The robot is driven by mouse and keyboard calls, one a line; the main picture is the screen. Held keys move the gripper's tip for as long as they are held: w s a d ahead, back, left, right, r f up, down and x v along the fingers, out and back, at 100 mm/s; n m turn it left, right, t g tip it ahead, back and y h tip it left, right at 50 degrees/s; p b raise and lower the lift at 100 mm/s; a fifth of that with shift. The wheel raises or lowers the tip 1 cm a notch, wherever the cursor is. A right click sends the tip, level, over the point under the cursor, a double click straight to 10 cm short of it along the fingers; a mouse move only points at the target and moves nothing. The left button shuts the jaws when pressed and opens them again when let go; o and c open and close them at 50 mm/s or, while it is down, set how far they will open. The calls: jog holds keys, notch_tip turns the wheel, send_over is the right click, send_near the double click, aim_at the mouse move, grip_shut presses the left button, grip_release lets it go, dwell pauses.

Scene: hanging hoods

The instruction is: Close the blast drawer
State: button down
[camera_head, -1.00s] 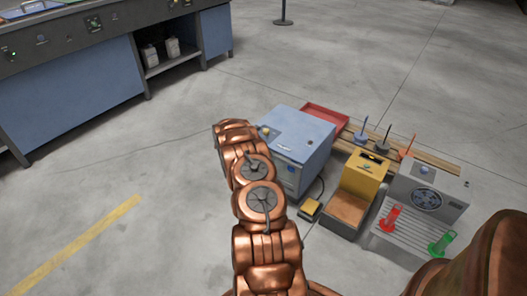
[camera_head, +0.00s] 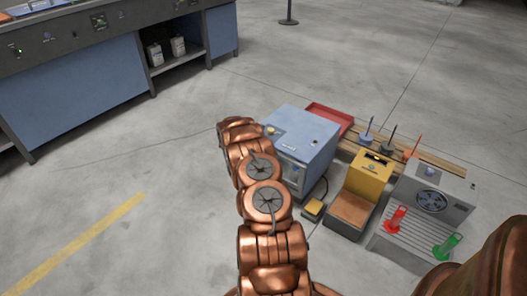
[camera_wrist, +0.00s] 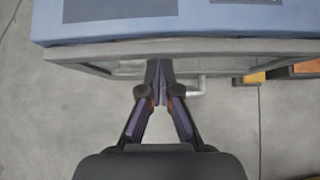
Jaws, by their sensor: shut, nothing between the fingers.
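The blue blast cabinet (camera_head: 308,128) stands on the floor at the centre of the head view, just right of my arm. In the wrist view its blue body (camera_wrist: 230,20) fills the top. A grey-framed part, seemingly the blast drawer (camera_wrist: 90,52), juts out below the blue edge, with a pale bar handle (camera_wrist: 195,92) at its front. My gripper (camera_wrist: 159,64) is shut and empty. Its fingertips overlap the frame left of the handle; I cannot tell whether they touch it. In the head view my arm hides the gripper and much of the cabinet's front.
A yellow unit (camera_head: 366,172), a small yellow pedal (camera_head: 313,208) and a grey fan unit (camera_head: 436,190) stand to the right. A red tray (camera_head: 330,116) lies behind. A long blue bench (camera_head: 75,95) is at upper left. The floor left of my arm is clear.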

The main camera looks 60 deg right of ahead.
jog(key=a+f+v, duration=0.1)
jog(key=v, duration=1.1)
jog(key=shift+a+f, duration=0.25)
jog(key=shift+f, duration=0.05)
jog(key=shift+w, duration=0.1)
jog(key=s+a+r+m+g+p, duration=0.1)
jog(key=s+a+r+m+p, duration=0.3)
jog(key=r, duration=0.7)
jog(key=s+a+r+m+y+p, duration=0.15)
jog(key=a+r+p, duration=0.4)
jog(key=r, duration=0.65)
jog(key=s+a+r+m+g+h+p, duration=0.15)
jog(key=a+r+m+p, duration=0.35)
jog(key=r, duration=0.6)
jog(key=s+a+r+m+y+p, duration=0.2)
jog(key=s+a+r+p, duration=0.3)
jog(key=s+a+r, duration=0.3)
jog(key=s+a+r+m+y+p, duration=0.2)
jog(key=s+a+r, duration=0.6)
jog(key=a, duration=0.9)
jog(key=s+a+r+m+t+y+p, duration=0.1)
jog(key=s+a+r+m+y+p, duration=0.2)
jog(key=a, duration=1)
jog(key=s+r+y+p, duration=0.2)
jog(key=s+r+p, duration=0.3)
jog(key=s, duration=0.2)
